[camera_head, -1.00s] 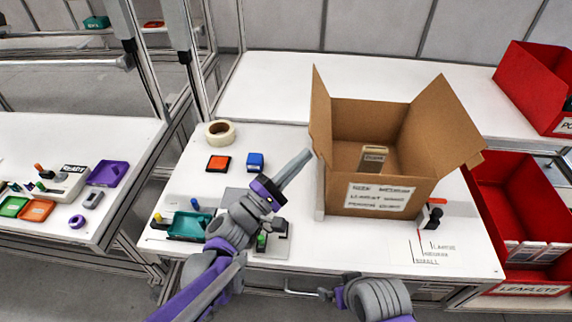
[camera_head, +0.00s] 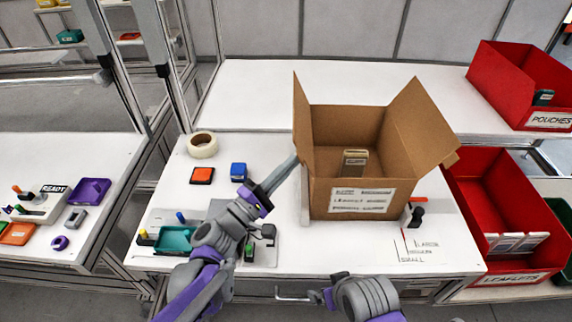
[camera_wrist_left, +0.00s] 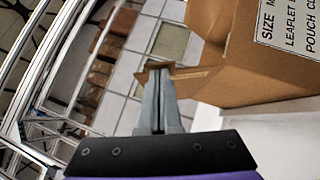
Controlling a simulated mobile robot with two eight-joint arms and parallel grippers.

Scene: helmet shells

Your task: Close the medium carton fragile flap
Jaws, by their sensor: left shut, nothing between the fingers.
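The brown open carton (camera_head: 360,204) stands on the white table, a pale box (camera_head: 355,160) inside. Its left flap (camera_head: 302,115) stands nearly upright; its right flap (camera_head: 424,125) slants outward. I cannot read which flap is marked fragile. My left gripper (camera_head: 294,160) is shut and empty, its tips at the carton's left side below the left flap. In the left wrist view, the shut fingers (camera_wrist_left: 158,85) overlap a cardboard edge (camera_wrist_left: 190,78); contact is unclear. My right arm shows at the bottom; a thin metal part (camera_head: 295,295) beside it leaves its gripper's state unclear.
Left of the carton are a tape roll (camera_head: 202,145), an orange block (camera_head: 202,175), a blue block (camera_head: 238,172) and a teal tray (camera_head: 175,240). Red bins (camera_head: 505,225) stand at the right. The table's front right is mostly clear.

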